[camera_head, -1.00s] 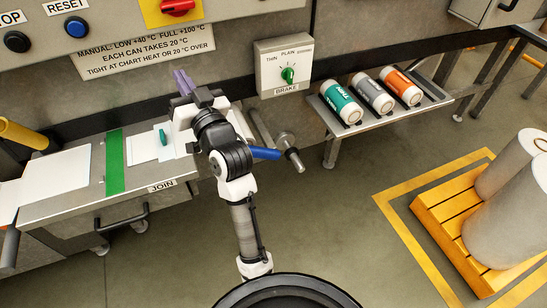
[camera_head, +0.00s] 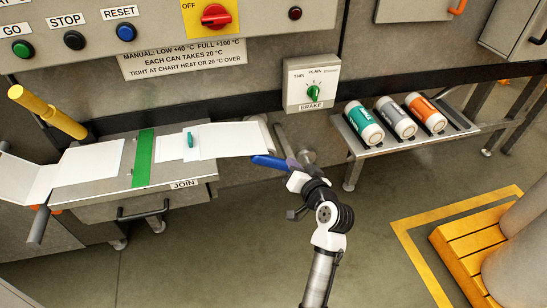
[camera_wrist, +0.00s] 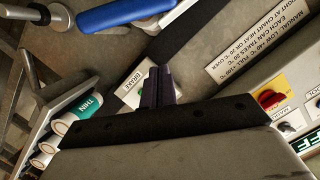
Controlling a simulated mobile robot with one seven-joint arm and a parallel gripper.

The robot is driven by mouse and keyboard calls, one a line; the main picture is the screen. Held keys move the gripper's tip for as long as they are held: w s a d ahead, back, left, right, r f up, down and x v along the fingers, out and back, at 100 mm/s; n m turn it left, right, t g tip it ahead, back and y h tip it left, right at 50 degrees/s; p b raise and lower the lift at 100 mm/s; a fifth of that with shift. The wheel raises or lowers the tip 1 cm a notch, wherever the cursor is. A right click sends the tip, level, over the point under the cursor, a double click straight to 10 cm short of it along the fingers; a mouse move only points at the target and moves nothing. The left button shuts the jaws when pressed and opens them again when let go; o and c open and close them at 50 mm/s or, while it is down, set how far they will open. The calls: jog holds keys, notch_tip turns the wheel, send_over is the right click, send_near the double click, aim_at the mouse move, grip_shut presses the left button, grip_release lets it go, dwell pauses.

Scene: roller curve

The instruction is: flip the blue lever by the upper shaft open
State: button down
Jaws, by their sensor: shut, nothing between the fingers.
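The blue lever (camera_head: 267,161) sticks out to the left beside the metal shaft ends (camera_head: 306,157), below the brake dial. In the wrist view the lever (camera_wrist: 112,14) lies along the top edge, partly cut off, with a round metal shaft end (camera_wrist: 55,15) to its left. My gripper (camera_head: 292,164) is shut and empty, with purple fingers, close to the right end of the lever in the head view. In the wrist view my fingertips (camera_wrist: 160,72) show below the lever with a gap in the picture; I cannot tell whether they touch it. My gripper partly hides the shaft area.
The brake dial box (camera_head: 311,83) is above the shafts. A shelf (camera_head: 357,150) with teal, grey and orange cans stands to the right. The join table (camera_head: 95,188) with white sheets is at the left. A yellow pallet (camera_head: 462,250) stands at the lower right.

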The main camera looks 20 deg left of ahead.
jog(key=p, duration=0.3)
send_over(267, 160)
jog(key=w+d, duration=0.1)
jog(key=d, duration=0.3)
jog(key=f, duration=0.2)
jog(key=a+f, duration=0.1)
jog(key=s+f, duration=0.1)
jog(key=shift+a+f, duration=0.35)
jog(key=shift+a, duration=0.05)
jog(key=shift+a+f, duration=0.1)
jog(key=shift+f, duration=0.25)
jog(key=shift+s+a+f+n+h+b, duration=0.3)
jog(key=shift+s+a+f+n+b, duration=0.15)
jog(key=shift+a+f+n+b, duration=0.2)
notch_tip(267, 160, down, 17)
jog(key=n+t+h+b, duration=0.3)
jog(key=n+b, duration=0.9)
jog(key=b, duration=0.3)
jog(key=shift+s+a+r+n+t+h, duration=0.2)
jog(key=shift+a+n+t+h, duration=0.05)
jog(key=shift+n+t+h, duration=0.1)
